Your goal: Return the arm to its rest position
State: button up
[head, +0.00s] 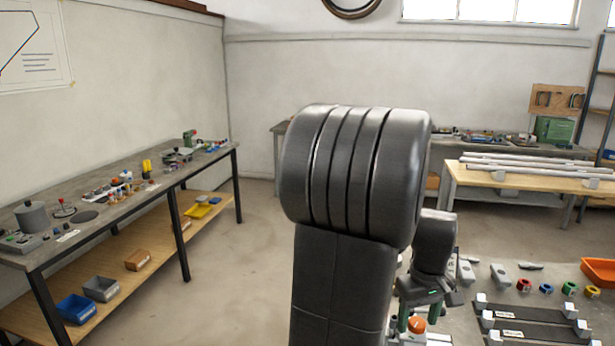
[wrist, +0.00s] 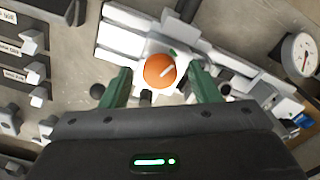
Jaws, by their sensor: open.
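My arm rises through the middle of the head view and hides part of the table behind it. My gripper (head: 411,325) is at the lower right of that view, pointing down over the grey work table. In the wrist view my gripper (wrist: 158,88) has its two green fingers wide apart, one on each side of an orange round knob (wrist: 159,70) with a white mark. The knob sits on a white and grey fixture (wrist: 125,33). It also shows in the head view (head: 417,325). I cannot tell whether a finger touches it.
Black labelled plates with white clamps (head: 530,326) lie right of the gripper, with coloured rings and an orange bin (head: 598,272) beyond. A dial gauge (wrist: 300,55) stands at the right in the wrist view. A long bench (head: 110,205) lines the left wall; the floor between is clear.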

jog(key=shift+n, duration=1.2)
jog(key=shift+a+r, duration=0.1)
jog(key=shift+r, duration=0.05)
